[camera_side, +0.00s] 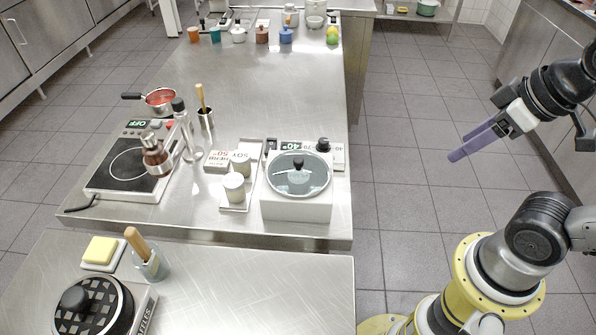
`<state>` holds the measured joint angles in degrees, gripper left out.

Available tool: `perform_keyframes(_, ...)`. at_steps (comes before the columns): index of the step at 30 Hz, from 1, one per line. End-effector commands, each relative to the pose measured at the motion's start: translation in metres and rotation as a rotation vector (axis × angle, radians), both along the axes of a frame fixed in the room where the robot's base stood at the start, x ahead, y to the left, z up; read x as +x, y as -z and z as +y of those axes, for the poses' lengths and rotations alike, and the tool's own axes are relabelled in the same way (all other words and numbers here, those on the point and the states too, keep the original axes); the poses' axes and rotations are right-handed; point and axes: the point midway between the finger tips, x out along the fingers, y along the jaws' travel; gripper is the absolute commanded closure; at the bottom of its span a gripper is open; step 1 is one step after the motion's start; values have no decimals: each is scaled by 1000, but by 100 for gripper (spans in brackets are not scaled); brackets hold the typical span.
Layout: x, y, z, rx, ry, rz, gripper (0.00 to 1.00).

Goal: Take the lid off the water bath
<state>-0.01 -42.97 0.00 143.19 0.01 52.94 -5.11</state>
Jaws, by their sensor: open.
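The water bath (296,205) is a white box at the right end of the middle steel counter. Its round glass lid (312,181) with a dark rim lies on top and covers the opening. A black knob (297,164) stands up from the lid's middle. My gripper (464,149) has purple fingers and hangs over the floor to the right of the counter, well apart from the lid. It is open and empty, with its fingers pointing left toward the counter.
White cups (234,186) on a tray stand just left of the bath. A dark control knob (323,145) sits behind the lid. The counter behind is mostly clear.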

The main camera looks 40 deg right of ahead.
Motion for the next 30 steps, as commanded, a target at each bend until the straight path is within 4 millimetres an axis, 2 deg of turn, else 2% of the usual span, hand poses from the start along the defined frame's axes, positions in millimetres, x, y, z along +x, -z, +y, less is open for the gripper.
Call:
perform_keyframes(4,6,-27,0,-88,-177,6,41)
perform_keyframes(8,26,-60,5,-170,-385,45,41)
perform_keyframes(14,77,-102,27,-273,-745,129,41)
perform_keyframes(18,123,-118,55,-325,-1009,192,41)
perform_keyframes(23,173,-116,97,-356,-1252,257,41)
perform_keyframes(27,205,-98,135,-357,-1372,309,41)
perform_keyframes(30,218,-81,156,-353,-1412,337,41)
